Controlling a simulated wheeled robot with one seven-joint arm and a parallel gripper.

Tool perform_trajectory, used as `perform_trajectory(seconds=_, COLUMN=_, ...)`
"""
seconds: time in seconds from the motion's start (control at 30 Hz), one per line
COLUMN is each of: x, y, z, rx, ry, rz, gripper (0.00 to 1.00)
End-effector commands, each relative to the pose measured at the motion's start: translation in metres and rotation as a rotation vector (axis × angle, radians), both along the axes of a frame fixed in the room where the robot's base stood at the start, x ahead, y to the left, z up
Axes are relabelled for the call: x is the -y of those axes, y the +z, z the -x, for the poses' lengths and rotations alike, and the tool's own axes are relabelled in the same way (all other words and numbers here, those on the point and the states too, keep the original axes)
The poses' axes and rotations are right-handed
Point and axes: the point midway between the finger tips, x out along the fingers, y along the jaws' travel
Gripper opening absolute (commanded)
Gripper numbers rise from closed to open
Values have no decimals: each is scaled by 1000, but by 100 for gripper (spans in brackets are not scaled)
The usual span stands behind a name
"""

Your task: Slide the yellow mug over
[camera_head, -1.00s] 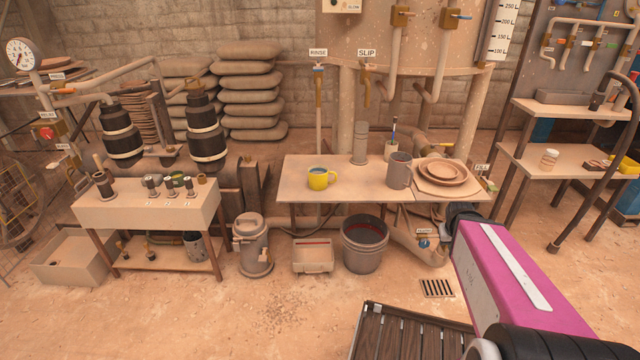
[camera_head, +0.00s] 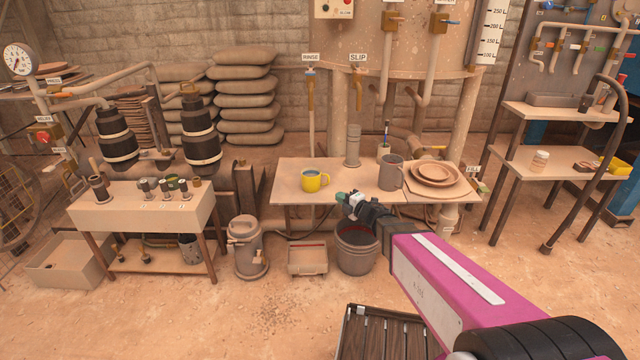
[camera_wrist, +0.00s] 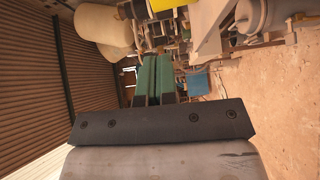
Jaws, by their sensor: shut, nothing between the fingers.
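The yellow mug (camera_head: 314,181) stands upright on the tan table (camera_head: 292,194) in the head view, left of the table's middle, its handle to the right. It holds something blue-grey. My gripper (camera_head: 343,197) is at the table's front edge, right of the mug and apart from it. In the wrist view its green fingers (camera_wrist: 156,78) are together with nothing between them. A yellow patch at the top of the wrist view (camera_wrist: 168,4) may be the mug, cut off by the frame.
A grey mug (camera_head: 391,174), brown plates (camera_head: 437,174), a grey cylinder (camera_head: 352,148) and a cup with a brush (camera_head: 384,152) stand on the table's right half. A bucket (camera_head: 357,252) stands below the front edge. The table left of the mug is clear.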

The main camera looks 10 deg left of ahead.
Motion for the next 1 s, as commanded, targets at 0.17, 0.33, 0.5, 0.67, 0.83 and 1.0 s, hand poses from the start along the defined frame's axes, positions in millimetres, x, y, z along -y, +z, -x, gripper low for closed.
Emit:
perform_trajectory(seconds=0.17, x=-11, y=-1, z=4, rx=28, ry=50, rz=6, gripper=0)
perform_trajectory(seconds=0.33, x=-23, y=-1, z=-3, rx=28, ry=50, rz=4, gripper=0)
perform_trajectory(seconds=0.5, x=-45, y=-1, z=-18, rx=28, ry=49, rz=4, gripper=0)
perform_trajectory(seconds=0.67, x=-70, y=-1, z=-34, rx=26, ry=48, rz=4, gripper=0)
perform_trajectory(seconds=0.83, x=-97, y=-1, z=-51, rx=26, ry=47, rz=4, gripper=0)
perform_trajectory(seconds=1.0, x=-101, y=-1, z=-77, rx=26, ry=46, rz=4, gripper=0)
